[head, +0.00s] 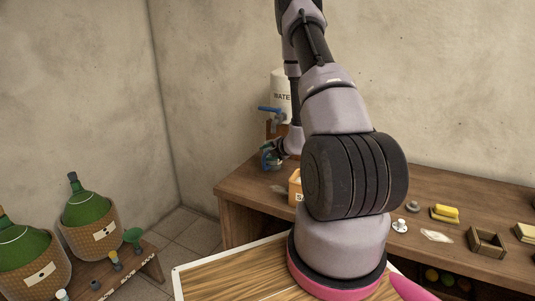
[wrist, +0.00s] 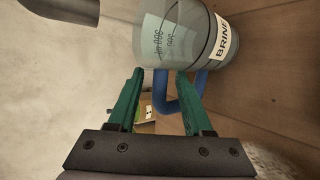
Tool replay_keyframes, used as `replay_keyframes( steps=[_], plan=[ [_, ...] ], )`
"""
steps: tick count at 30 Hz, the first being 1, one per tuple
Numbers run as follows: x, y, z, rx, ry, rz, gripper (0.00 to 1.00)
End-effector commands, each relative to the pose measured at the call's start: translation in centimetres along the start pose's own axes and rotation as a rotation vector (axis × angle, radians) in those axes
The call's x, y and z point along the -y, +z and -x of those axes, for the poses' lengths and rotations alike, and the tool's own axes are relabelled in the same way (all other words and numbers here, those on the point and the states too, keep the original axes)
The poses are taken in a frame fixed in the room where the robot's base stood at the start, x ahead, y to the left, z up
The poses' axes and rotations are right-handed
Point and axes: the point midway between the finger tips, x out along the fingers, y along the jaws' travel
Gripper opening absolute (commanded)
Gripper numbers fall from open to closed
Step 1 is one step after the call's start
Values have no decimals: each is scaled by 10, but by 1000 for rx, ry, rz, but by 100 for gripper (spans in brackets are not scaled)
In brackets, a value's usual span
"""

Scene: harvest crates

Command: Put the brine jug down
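The brine jug (wrist: 185,35) is a clear, grey-tinted vessel with measuring marks, a white BRINE label (wrist: 228,38) and a blue handle (wrist: 172,106). It fills the top of the wrist view, lying sideways in that tilted picture, with wood close to its base end. My gripper (wrist: 162,74) has green fingers spread apart by the handle, with one bar of the handle in the gap and not pinched. In the head view my gripper (head: 270,155) is small at the left end of the bench, and the jug is hard to make out there. Contact between jug and bench is unclear.
The wooden bench (head: 236,192) runs along the back wall. A white water container (head: 281,86) with a blue tap (head: 269,110) stands behind the gripper. An orange box (head: 295,188) is nearby. Green demijohns (head: 87,210) stand at the left. My arm hides the bench's middle.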

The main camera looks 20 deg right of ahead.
Motion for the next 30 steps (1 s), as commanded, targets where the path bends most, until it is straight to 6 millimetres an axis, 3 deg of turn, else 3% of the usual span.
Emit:
replay_keyframes(
  steps=[7,10,21,30],
  plan=[
    [-2,1,1,0,0,0,50],
    [-2,1,10,1,-1,-1,50],
    [-2,2,87,2,0,-2,50],
    [-6,0,120,-6,5,13,50]
  ],
)
